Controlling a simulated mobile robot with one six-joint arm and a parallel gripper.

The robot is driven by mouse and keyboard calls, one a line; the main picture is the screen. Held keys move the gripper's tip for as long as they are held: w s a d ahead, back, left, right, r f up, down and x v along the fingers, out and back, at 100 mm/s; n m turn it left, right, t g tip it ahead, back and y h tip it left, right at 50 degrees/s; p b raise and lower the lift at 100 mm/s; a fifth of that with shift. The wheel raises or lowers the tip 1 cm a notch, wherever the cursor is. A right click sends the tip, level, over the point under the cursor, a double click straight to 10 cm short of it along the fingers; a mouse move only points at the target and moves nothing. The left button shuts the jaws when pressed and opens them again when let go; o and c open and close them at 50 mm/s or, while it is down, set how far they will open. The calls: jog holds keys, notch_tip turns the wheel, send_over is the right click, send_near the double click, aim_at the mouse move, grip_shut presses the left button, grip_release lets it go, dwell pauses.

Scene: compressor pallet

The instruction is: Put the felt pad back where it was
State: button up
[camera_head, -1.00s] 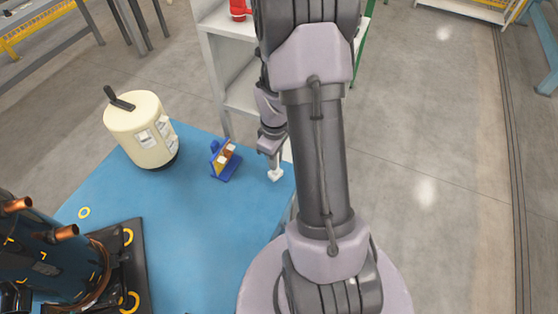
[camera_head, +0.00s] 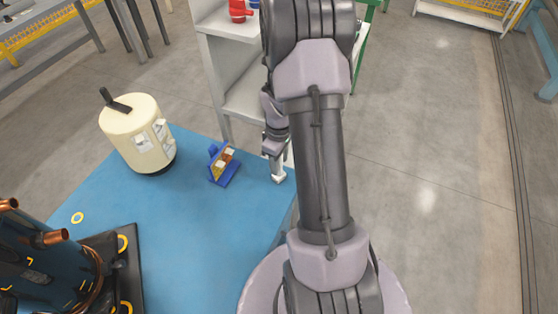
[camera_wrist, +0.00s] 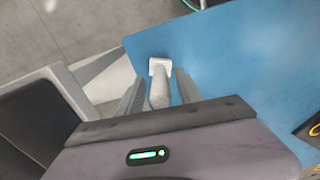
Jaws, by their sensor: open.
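A small white block-like end (camera_wrist: 160,66) with a pale rounded stem (camera_wrist: 159,92) shows between my fingers in the wrist view. It lies against the blue table top near its edge; I cannot tell whether it is the felt pad. In the head view the white piece (camera_head: 279,177) is at the table's right edge, just below my gripper (camera_head: 275,157). In the wrist view my gripper (camera_wrist: 158,77) is open, one finger on each side of the stem. Contact with the table is unclear. A blue holder (camera_head: 219,176) with brown and whitish parts stands to the left.
The blue table (camera_head: 190,235) has free room in its middle. A cream tank (camera_head: 130,135) with a black handle stands at its back left. A dark compressor (camera_head: 40,265) with copper stubs is at front left. A pale shelf (camera_head: 208,75) stands just behind.

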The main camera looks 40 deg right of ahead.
notch_tip(320, 180, up, 12)
jog(key=p, duration=0.5)
jog(key=s+a+r+m+t, duration=0.1)
jog(key=a+r+m+t, duration=0.25)
jog(key=a+r, duration=1.1)
jog(key=s+a+r+m+t+y, duration=0.1)
jog(key=s+a+r+m, duration=0.1)
jog(key=s+a, duration=0.3)
jog(key=s+a+r+m+t+y, duration=0.1)
jog(key=s+a+r+m, duration=0.1)
jog(key=s+a+r, duration=0.3)
jog(key=s+a, duration=0.1)
jog(key=a, duration=0.1)
jog(key=shift+s+a+r, duration=0.15)
jog(key=shift+a+r, duration=0.1)
jog(key=shift+a, duration=0.15)
jog(key=shift+m, duration=0.25)
